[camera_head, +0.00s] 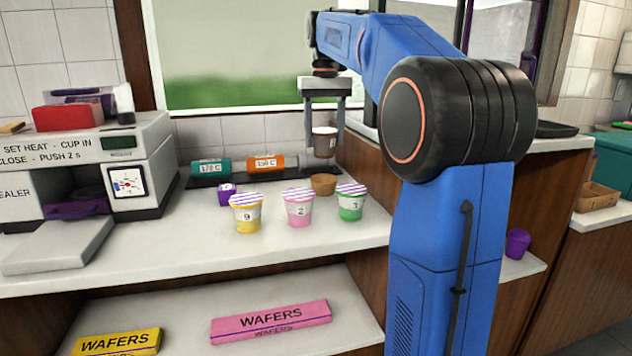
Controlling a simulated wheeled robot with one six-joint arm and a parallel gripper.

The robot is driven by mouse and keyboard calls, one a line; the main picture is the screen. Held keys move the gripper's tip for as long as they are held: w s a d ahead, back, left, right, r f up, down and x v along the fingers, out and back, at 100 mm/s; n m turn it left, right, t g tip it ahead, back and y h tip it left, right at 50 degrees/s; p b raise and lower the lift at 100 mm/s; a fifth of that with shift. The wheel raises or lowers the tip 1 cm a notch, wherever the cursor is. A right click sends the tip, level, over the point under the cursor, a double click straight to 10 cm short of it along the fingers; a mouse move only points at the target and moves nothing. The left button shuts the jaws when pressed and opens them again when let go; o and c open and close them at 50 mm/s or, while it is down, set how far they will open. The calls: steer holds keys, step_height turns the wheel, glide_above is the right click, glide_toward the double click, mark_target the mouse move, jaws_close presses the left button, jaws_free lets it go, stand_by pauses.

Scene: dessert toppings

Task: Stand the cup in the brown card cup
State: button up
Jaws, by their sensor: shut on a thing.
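My gripper (325,127) points down over the back of the counter, its two fingers on either side of a small brown cup (325,145). The cup is upright, with a pale rim and a light label, and hangs clear of the counter. The brown card cup (323,186) is short and stands on the counter below the held cup in the picture. A clear gap shows between them. How far the two differ in depth I cannot tell. The inside of the card cup is mostly hidden.
Striped-lid cups stand close in front: yellow (246,215), pink (299,209) and green (351,205). A small purple cup (227,195) is to the left. Teal (210,168) and orange (264,163) cylinders lie on a dark tray behind. The sealer (85,160) fills the left; the front counter is clear.

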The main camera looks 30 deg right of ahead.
step_height(320, 180, down, 10)
steer(key=shift+r, duration=0.25)
stand_by(0.3)
steer(key=shift+s+f, duration=0.1)
steer(key=shift+f, duration=0.05)
steer(key=shift+s+f, duration=0.1)
steer(key=shift+f, duration=0.5)
steer(key=o, duration=1.1)
steer(key=shift+o, duration=0.3)
steer(key=shift+r, duration=0.7)
step_height(320, 180, up, 12)
steer(key=shift+r, duration=0.1)
